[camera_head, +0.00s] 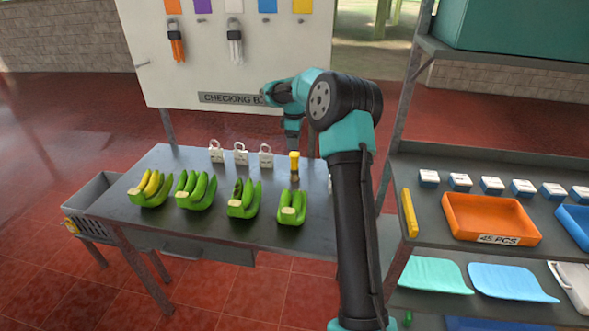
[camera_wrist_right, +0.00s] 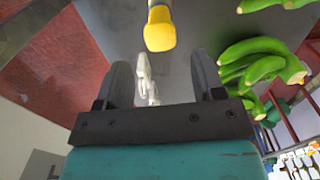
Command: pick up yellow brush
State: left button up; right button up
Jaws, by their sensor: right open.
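The yellow brush (camera_head: 294,162) stands upright on the back right of the grey table (camera_head: 160,172), behind the rightmost green banana bunch. Its yellow end (camera_wrist_right: 160,32) shows at the top of the right wrist view, beyond my fingertips and roughly in line with the gap between them. My right gripper (camera_wrist_right: 163,78) is open, with nothing held between its fingers. In the head view my right arm reaches over the table and its hand hangs near and above the brush. Its fingers are hard to make out there. My left gripper is not in view.
Several banana bunches (camera_head: 243,200) line the table's front. Three white padlocks (camera_head: 240,155) stand left of the brush. A white board (camera_head: 215,60) rises behind. A shelf on the right holds an orange tray (camera_head: 490,218). A grey crate (camera_head: 92,190) is at left.

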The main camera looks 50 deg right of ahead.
aim_at(294, 161)
notch_tip(294, 161, down, 5)
jog(key=shift+r, duration=0.1)
dwell(0.3)
jog(key=shift+f, duration=2.65)
jog(key=c, duration=1)
jog(key=shift+o, duration=0.2)
jog(key=shift+r, duration=0.15)
notch_tip(294, 161, up, 10)
jog(key=shift+f, duration=0.1)
